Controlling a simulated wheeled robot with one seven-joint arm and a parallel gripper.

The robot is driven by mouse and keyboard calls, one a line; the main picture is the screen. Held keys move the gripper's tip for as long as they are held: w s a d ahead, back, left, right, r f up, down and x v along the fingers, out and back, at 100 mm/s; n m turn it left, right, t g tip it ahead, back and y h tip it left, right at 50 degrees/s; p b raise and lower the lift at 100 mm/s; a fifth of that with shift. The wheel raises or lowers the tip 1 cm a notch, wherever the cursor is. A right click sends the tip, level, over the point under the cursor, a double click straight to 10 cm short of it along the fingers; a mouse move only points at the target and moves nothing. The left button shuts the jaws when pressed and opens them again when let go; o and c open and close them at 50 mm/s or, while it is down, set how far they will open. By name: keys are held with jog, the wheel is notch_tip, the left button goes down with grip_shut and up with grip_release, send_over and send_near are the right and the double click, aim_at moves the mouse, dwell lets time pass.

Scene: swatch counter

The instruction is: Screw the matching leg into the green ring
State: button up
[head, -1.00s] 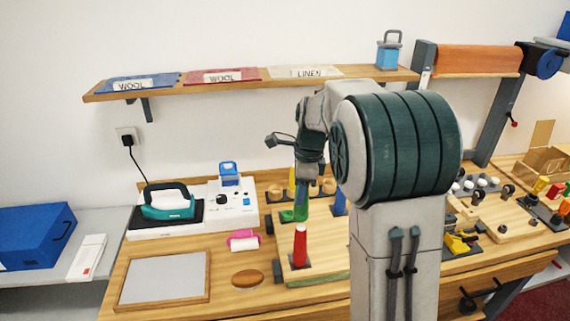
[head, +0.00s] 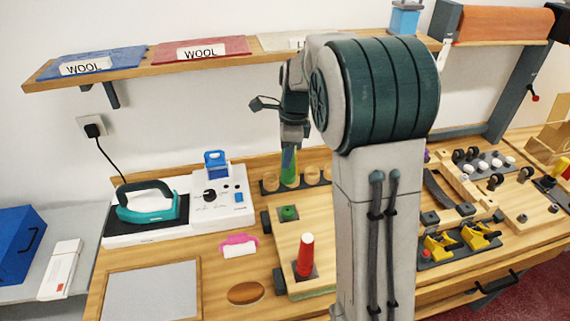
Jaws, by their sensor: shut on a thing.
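The green ring (head: 288,213) sits on a dark square plate on the wooden board, and no leg stands in it. My gripper (head: 289,158) is shut on a green leg (head: 289,176), which hangs roughly upright above and behind the ring, apart from it. The fingers partly cover the leg's upper part. Its lower end is in front of the rack of wooden cups; whether it touches the rack is unclear. A red leg (head: 305,254) stands upright on the nearer plate of the board (head: 287,242).
A rack with wooden cups (head: 312,174) stands behind the board. To the left are a white control unit (head: 222,210), a teal iron (head: 147,203), a pink-and-white roll (head: 239,245) and a framed grey panel (head: 152,293). My arm hides the board's right side.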

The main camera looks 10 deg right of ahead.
aim_at(287, 179)
jog(key=f, duration=0.1)
jog(key=f+b, duration=0.1)
jog(key=f, duration=0.1)
jog(key=f+b, duration=0.1)
jog(key=f, duration=0.1)
jog(key=shift+s, duration=0.25)
notch_tip(287, 179, down, 4)
jog(key=b, duration=0.3)
jog(key=shift+b, duration=0.3)
jog(key=shift+f+b, duration=0.3)
jog(key=shift+f, duration=0.5)
jog(key=shift+f, duration=0.75)
dwell(0.8)
